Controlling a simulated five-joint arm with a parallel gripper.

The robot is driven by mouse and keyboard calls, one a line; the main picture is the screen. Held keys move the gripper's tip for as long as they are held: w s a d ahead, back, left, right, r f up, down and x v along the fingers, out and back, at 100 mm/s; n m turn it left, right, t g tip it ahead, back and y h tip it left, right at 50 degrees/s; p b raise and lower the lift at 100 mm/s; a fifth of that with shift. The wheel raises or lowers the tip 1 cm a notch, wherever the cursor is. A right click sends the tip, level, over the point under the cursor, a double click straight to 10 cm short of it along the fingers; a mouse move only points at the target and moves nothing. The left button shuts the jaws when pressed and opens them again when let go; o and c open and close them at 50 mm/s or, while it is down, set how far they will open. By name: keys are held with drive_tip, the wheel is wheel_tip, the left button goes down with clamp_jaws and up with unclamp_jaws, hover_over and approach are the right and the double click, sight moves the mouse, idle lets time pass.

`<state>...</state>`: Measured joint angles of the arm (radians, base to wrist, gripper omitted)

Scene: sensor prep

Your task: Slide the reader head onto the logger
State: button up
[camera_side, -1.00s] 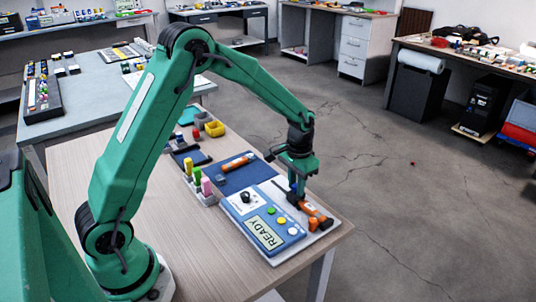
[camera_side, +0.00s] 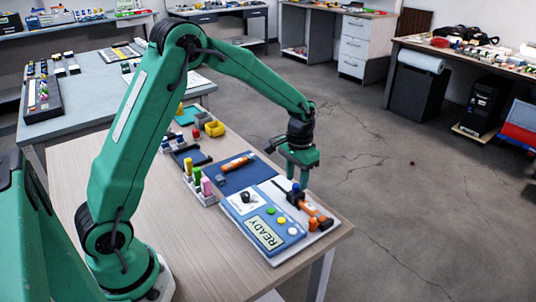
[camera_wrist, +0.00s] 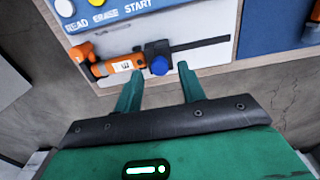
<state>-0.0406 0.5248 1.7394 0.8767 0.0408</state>
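The orange logger (camera_side: 322,220) with a white label lies in the white strip along the reader station (camera_side: 258,243); it also shows in the wrist view (camera_wrist: 120,66). The reader head is a dark block (camera_wrist: 155,48) with a blue knob (camera_wrist: 159,65), on a dark rail (camera_wrist: 202,43). In the wrist view it stands right at the logger's end; I cannot tell whether it overlaps it. My gripper (camera_wrist: 160,70) is open and empty. Its fingertips appear either side of the knob in the wrist view, but the side view shows my gripper (camera_side: 301,178) raised above the head.
The station's display reads READY. Another orange logger (camera_side: 237,163) lies on the blue mat (camera_side: 232,182). A holder with coloured pegs (camera_side: 206,187) stands to the left, a yellow bin (camera_side: 215,128) behind. The table's right edge is close to the strip; beyond it is floor.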

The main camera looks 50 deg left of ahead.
drive_tip(key=shift+r, duration=2.25)
drive_tip(key=shift+s+r, duration=0.3)
drive_tip(key=shift+r, duration=0.2)
drive_tip(key=s+d+r+t, duration=0.1)
drive_tip(key=s+r, duration=0.5)
drive_tip(key=s, duration=0.6)
drive_tip(key=s+d+r+t, duration=0.1)
drive_tip(key=s+r+t, duration=0.3)
drive_tip(key=s, duration=0.8)
wheel_tip(320, 180, up, 2)
drive_tip(key=shift+s+t, duration=0.25)
drive_tip(key=shift+t, duration=0.05)
